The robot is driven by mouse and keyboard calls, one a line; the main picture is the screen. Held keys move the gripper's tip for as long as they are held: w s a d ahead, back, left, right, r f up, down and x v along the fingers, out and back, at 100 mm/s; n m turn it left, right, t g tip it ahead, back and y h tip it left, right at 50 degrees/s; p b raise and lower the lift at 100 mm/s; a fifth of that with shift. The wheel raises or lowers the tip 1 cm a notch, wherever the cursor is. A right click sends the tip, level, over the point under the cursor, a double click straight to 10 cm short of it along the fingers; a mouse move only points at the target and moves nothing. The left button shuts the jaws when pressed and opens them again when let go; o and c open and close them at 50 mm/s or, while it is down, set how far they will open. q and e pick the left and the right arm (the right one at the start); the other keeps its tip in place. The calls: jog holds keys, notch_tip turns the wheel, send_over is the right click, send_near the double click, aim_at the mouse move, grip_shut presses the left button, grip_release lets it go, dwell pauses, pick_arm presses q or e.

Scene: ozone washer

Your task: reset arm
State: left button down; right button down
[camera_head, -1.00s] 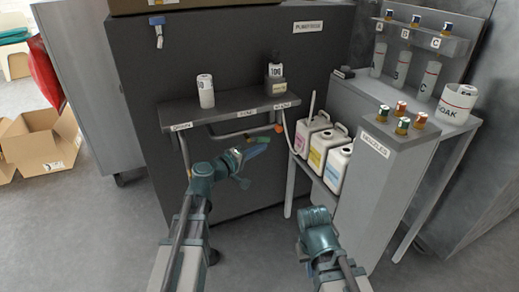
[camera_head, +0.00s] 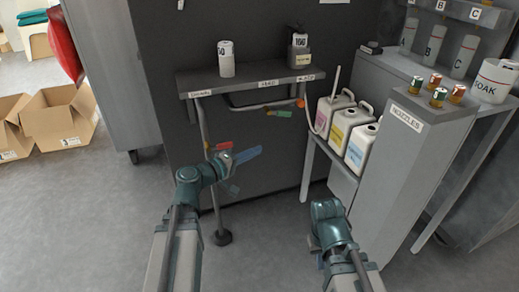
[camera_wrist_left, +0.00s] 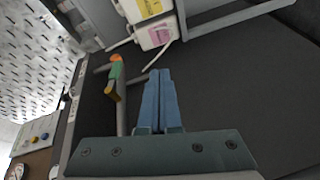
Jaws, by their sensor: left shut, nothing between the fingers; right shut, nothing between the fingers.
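My left gripper (camera_head: 250,155) is in front of the dark cabinet, below the small grey shelf (camera_head: 240,80). Its blue fingers lie together with nothing between them. They also show closed in the left wrist view (camera_wrist_left: 160,100). A green and orange valve handle (camera_wrist_left: 114,80) is left of the fingers in that view, apart from them. My right arm shows a teal joint at lower centre in the head view, in front of the jug stand. The right gripper's fingers are hidden.
The nozzle stand (camera_head: 420,150) rises close to my right arm. Open floor (camera_head: 100,220) lies left.

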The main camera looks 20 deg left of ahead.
dwell(0.4)
pick_arm(q)
jog(key=s+d+f+m+g+p, duration=0.2)
jog(key=s+d+m+g+p, duration=0.2)
jog(key=d, duration=0.3)
jog(key=s+d+f+m+g+p, duration=0.25)
jog(key=s+d+g+p, duration=0.2)
jog(key=d, duration=0.25)
jog(key=s+r+m+g+y+p, duration=0.1)
jog(key=s+m+g+y+p, duration=0.6)
jog(key=s+y, duration=0.4)
notch_tip(320, 180, up, 38)
jog(key=n+t+p, duration=0.1)
jog(key=p, duration=3.7)
jog(key=shift+a+f+p, duration=0.15)
jog(key=shift+a+p, duration=0.2)
jog(key=shift+a, duration=0.05)
jog(key=shift+s, duration=0.1)
